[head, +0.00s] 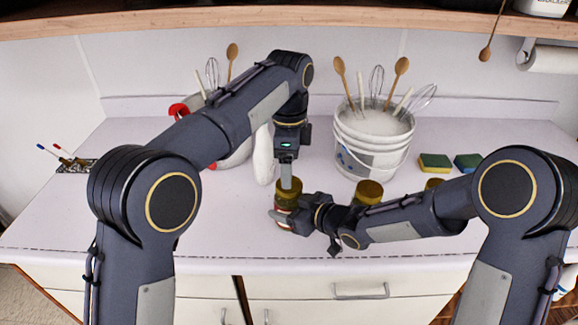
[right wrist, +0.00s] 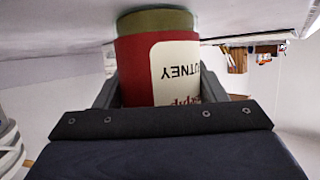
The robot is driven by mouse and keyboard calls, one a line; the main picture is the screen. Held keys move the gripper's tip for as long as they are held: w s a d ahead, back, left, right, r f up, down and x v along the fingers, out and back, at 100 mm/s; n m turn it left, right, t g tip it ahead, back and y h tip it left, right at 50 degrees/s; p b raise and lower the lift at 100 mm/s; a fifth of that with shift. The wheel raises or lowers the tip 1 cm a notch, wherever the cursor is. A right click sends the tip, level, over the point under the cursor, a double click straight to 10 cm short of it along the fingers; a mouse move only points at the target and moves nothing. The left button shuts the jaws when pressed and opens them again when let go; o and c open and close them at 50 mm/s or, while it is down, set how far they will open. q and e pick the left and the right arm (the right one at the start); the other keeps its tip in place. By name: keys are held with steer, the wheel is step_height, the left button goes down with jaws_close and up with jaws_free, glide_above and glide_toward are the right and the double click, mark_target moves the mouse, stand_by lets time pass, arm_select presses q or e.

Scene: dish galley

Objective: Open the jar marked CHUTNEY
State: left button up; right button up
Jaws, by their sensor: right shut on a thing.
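The jar marked CHUTNEY (head: 288,193) stands upright on the counter in the head view, with a dark gold lid. In the right wrist view the jar (right wrist: 160,65) appears upside down, with a red and cream label on which "UTNEY" is readable. My right gripper (head: 283,217) is shut on the jar's body from the right side; its fingers lie on both sides of the jar in the wrist view. My left gripper (head: 287,178) points straight down at the lid, its fingertips at or just over it. Its finger gap is not visible.
A second jar (head: 368,192) and a third (head: 433,183) stand to the right, partly behind my right arm. A white bucket of utensils (head: 372,150) stands behind. Two sponges (head: 435,163) lie at the right. The counter's front left (head: 225,230) is clear.

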mark_target(289, 205)
arm_select(q)
step_height(289, 205, up, 3)
steer(key=m, duration=0.6)
steer(key=shift+m, duration=0.7)
steer(key=shift+f, duration=0.1)
step_height(289, 205, down, 8)
steer(key=shift+r, duration=0.25)
steer(key=shift+c, duration=0.3)
